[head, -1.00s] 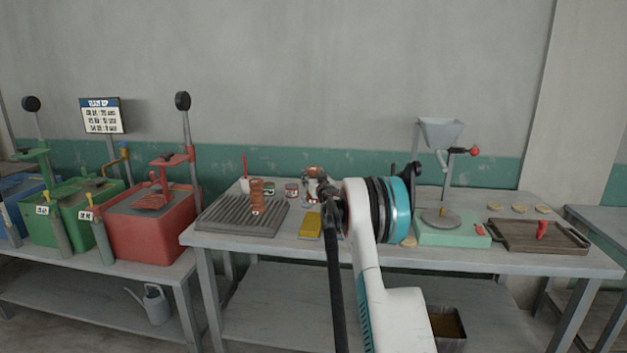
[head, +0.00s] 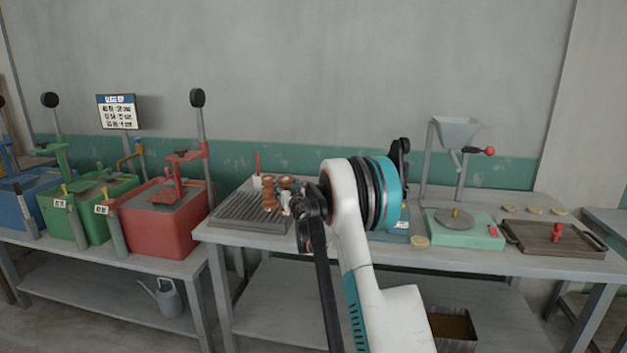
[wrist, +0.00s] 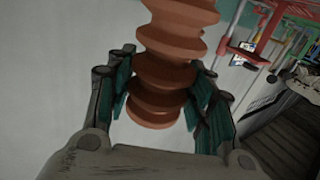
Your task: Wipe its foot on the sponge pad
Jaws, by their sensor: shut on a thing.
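My gripper (wrist: 160,72) is shut on a ribbed terracotta-coloured piece (wrist: 168,80), with a finger on each side of it in the wrist view. In the head view the held piece (head: 287,182) is up beside a similar brown piece (head: 270,197), which stands on the grooved grey board (head: 240,216). The two overlap in the picture, so I cannot tell the gap between them. The foot of the held piece is not clear to see. The sponge pad is hidden now, behind my arm in the head view.
The grey table (head: 510,262) also bears a green scale (head: 465,232), a brown tray (head: 530,240) with a red object, and pale discs (head: 535,210). A blue item (head: 396,232) is partly behind my arm. Red (head: 160,235) and green (head: 85,215) bins stand left.

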